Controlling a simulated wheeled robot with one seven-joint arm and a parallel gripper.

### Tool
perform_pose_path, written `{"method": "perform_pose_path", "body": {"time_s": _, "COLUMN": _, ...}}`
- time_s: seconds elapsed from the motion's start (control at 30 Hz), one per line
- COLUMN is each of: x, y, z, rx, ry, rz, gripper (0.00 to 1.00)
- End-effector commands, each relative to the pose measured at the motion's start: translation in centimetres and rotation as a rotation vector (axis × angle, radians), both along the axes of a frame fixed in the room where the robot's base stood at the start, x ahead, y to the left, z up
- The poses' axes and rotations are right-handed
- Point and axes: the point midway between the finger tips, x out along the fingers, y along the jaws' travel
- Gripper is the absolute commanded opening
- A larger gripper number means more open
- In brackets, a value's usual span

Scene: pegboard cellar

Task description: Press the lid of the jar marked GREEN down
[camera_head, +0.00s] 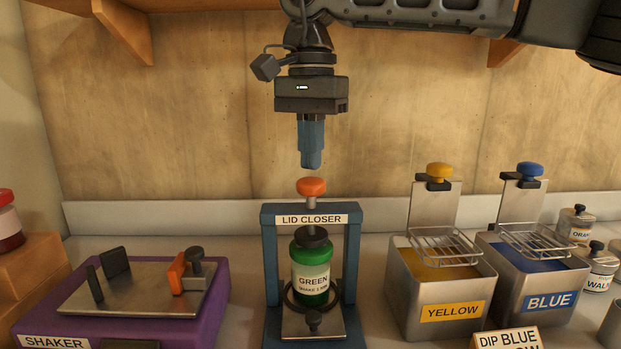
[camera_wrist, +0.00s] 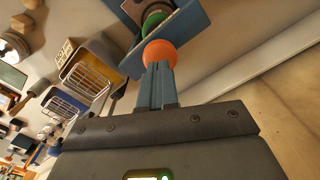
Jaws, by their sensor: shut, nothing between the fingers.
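The jar marked GREEN (camera_head: 311,278) stands upright inside the blue frame of the lid closer (camera_head: 268,262). Its dark lid (camera_head: 311,238) sits at the top of the jar, under the crossbar. An orange knob (camera_head: 311,187) stands up above the crossbar. My gripper (camera_head: 311,163) is shut and empty, pointing down just above the orange knob, with a small gap in the head view. In the wrist view my fingers (camera_wrist: 158,72) line up with the orange knob (camera_wrist: 159,53), and green of the jar (camera_wrist: 154,20) shows behind it. The wrist view does not settle whether they touch.
A purple shaker (camera_head: 210,315) stands to the left. Yellow (camera_head: 406,300) and blue (camera_head: 508,292) dip tanks with wire baskets stand to the right. Small jars (camera_head: 577,224) are at far right. A wooden shelf (camera_head: 125,28) is above left.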

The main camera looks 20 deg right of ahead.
Motion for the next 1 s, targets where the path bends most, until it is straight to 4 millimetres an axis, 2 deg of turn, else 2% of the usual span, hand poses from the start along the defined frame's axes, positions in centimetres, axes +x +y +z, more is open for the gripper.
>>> {"method": "perform_pose_path", "body": {"time_s": 0.37, "x": 0.0, "y": 0.0, "z": -0.2, "rx": 0.000, "ry": 0.000, "rz": 0.000, "gripper": 0.00}}
{"method": "perform_pose_path", "body": {"time_s": 1.0, "x": 0.0, "y": 0.0, "z": -2.2, "rx": 0.000, "ry": 0.000, "rz": 0.000, "gripper": 0.00}}
